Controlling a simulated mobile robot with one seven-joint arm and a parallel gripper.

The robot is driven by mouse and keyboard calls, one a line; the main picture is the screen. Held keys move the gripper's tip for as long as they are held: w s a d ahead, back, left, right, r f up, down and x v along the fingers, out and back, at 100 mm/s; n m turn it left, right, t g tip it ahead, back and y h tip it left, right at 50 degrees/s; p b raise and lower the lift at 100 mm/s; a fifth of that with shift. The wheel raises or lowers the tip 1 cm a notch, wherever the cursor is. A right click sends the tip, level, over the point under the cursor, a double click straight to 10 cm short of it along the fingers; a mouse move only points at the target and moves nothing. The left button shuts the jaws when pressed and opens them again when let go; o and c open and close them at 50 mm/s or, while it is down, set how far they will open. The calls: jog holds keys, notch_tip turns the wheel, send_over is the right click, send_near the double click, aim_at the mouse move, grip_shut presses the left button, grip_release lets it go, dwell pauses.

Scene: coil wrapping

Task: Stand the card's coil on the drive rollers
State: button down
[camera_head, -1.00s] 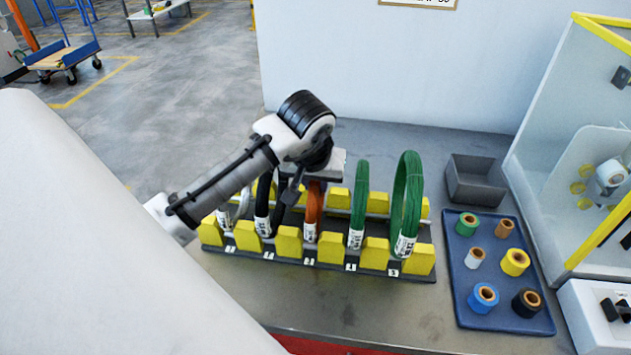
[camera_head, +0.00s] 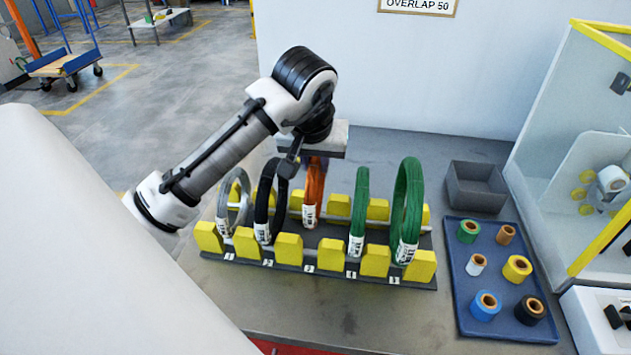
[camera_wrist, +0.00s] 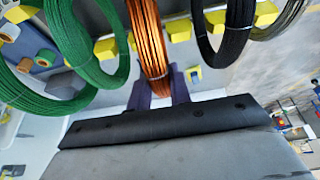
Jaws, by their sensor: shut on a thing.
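My gripper (camera_head: 316,158) is shut on the top of the copper-orange coil (camera_head: 315,192), which hangs upright with its white label low. The coil is raised above slot 3 of the rack (camera_head: 335,272). In the wrist view the copper coil (camera_wrist: 150,45) runs between my dark fingers (camera_wrist: 160,95). A wall card (camera_head: 418,5) is cut off at the top; only "OVERLAP 50" reads. Small yellow rollers (camera_head: 582,190) show inside the clear-sided machine at right; I cannot tell whether they are the drive rollers.
A grey coil (camera_head: 233,205), a black coil (camera_head: 264,205) and two green coils (camera_head: 360,210) (camera_head: 408,210) stand in the rack beside the held coil. A blue tray (camera_head: 470,322) with several tape rolls and a grey bin (camera_head: 477,187) lie right. The yellow-edged machine (camera_head: 600,150) stands farther right.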

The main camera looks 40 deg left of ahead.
notch_tip(320, 180, up, 13)
jog(key=shift+r+b, duration=0.2)
jog(key=shift+b, duration=0.15)
jog(key=shift+s, duration=0.1)
